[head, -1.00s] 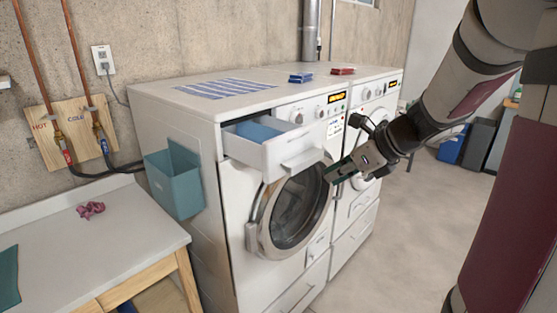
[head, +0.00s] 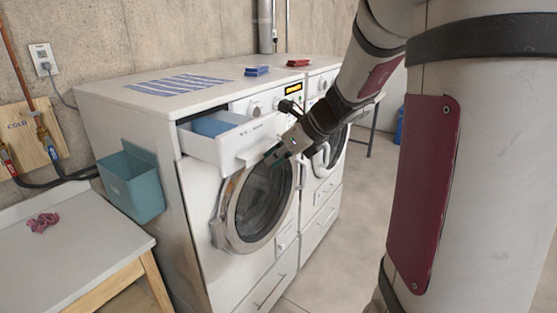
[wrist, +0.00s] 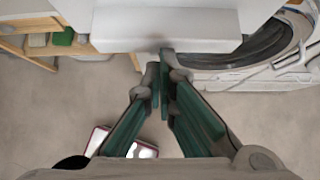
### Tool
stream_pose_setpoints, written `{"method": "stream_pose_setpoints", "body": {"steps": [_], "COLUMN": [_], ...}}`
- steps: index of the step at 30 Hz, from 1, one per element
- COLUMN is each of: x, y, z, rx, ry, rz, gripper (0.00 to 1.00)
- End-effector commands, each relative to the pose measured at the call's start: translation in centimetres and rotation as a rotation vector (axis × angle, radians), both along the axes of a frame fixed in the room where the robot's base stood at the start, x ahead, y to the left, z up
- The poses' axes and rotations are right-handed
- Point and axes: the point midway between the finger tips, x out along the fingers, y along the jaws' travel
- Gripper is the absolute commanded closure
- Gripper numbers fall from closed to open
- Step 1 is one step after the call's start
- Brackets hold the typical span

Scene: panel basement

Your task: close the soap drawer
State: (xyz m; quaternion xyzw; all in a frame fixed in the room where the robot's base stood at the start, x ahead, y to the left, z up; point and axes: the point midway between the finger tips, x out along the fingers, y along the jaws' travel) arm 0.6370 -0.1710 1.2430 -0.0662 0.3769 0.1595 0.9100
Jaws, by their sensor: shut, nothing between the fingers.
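The soap drawer (head: 215,146) is white and pulled out from the top left of the near washer's front. A blue insert (head: 212,124) shows inside it. Its front (wrist: 165,28) with a projecting handle ledge fills the top middle of the wrist view. My gripper (head: 273,155) is shut and empty, just in front of the right end of the drawer front. In the wrist view my fingertips (wrist: 163,68) meet at the lower edge of the drawer front. I cannot tell whether they touch it.
The near washer (head: 150,165) has a round door (head: 258,205) below the drawer. A second machine (head: 322,185) stands to its right. A teal bin (head: 132,183) hangs on the washer's left side. A table with a pink cloth (head: 42,222) is at the left. The floor at the right is open.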

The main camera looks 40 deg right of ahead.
Motion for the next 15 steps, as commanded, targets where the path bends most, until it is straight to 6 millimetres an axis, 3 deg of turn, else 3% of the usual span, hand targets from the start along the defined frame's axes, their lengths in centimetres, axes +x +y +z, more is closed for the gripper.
{"method": "stream_pose_setpoints", "body": {"steps": [15], "x": [10.8], "y": [4.1], "z": [-0.1], "rx": [0.0], "ry": [0.0], "rz": [0.006], "gripper": [1.0]}}
